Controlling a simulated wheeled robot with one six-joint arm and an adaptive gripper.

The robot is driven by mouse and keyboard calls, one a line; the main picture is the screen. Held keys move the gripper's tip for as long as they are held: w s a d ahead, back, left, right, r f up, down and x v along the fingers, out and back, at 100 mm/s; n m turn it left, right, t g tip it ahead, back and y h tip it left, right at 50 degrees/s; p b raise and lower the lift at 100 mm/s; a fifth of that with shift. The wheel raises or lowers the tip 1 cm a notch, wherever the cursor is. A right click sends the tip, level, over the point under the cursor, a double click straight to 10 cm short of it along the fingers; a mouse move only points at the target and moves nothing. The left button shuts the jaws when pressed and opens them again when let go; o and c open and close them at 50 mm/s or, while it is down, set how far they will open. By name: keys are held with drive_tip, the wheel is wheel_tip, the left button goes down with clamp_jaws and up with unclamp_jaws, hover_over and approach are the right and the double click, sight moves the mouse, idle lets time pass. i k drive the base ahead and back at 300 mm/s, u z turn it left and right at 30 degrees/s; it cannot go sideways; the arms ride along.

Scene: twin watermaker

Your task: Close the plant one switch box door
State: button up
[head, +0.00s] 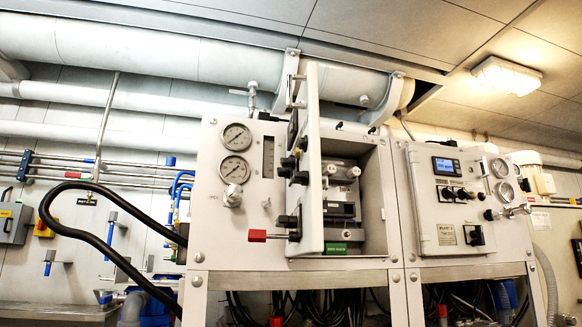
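The left cabinet (212,225) has its switch box door (309,160) standing open. The door is a light grey panel seen nearly edge-on, swung out toward me, with black knobs on its left-facing side. To its right the switch box interior (375,190) is exposed, with grey and black components and a green block at the bottom. A red-tipped part (257,236) sticks out left near the door's lower end; I cannot tell what it is fixed to. My gripper is not in view.
A right cabinet (425,215) has a shut door with a small display and black knobs. Two round gauges (235,152) sit left of the open door. A thick black hose (75,235) loops at the left. Large pipes (150,55) run overhead.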

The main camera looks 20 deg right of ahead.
sight(304, 202)
drive_tip(key=u, duration=1.3)
drive_tip(key=k, duration=0.8)
drive_tip(key=z, duration=1.25)
